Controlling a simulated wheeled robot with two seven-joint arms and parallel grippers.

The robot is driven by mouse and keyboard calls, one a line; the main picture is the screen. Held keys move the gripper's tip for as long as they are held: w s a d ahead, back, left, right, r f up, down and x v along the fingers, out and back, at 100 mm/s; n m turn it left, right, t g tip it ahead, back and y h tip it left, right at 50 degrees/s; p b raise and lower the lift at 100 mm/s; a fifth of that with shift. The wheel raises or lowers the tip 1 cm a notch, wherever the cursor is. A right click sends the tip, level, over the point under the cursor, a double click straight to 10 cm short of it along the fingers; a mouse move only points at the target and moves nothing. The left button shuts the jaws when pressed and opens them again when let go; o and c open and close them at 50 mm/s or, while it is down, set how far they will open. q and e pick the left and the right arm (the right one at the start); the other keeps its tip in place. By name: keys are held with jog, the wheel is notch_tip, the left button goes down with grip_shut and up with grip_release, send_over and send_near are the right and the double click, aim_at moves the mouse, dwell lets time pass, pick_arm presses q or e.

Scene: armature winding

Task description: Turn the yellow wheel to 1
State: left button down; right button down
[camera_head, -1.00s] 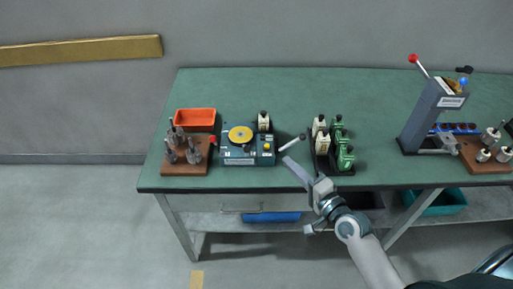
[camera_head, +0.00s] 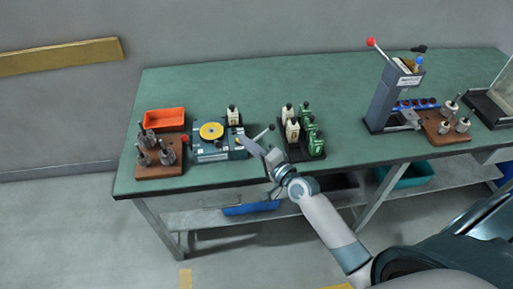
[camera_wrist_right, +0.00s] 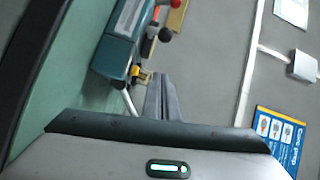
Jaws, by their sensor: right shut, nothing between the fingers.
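The yellow wheel (camera_head: 211,130) is a disc lying flat on top of a teal machine (camera_head: 207,155) at the left of the green bench, in the head view. Its markings are too small to read. My right gripper (camera_head: 246,144) is shut and empty, with its fingertips close to the machine's right front corner; I cannot tell whether they touch it. In the right wrist view the shut fingers (camera_wrist_right: 162,90) point toward the machine's side (camera_wrist_right: 113,57), near a small yellow part (camera_wrist_right: 136,71). The wheel cannot be made out there. My left gripper is not in view.
An orange tray (camera_head: 164,118) and a wooden board with metal parts (camera_head: 148,171) lie left of the machine. A grey lever press (camera_head: 388,95) is farther right. The bench between rack and press is clear.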

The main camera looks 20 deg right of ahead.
jog(key=a, duration=0.1)
jog(key=w+a+p, duration=0.1)
jog(key=a, duration=0.1)
jog(key=a+f, duration=0.1)
jog(key=shift+w+a+p, duration=0.25)
jog(key=shift+w+p, duration=0.05)
jog(key=shift+p, duration=0.05)
dwell(0.3)
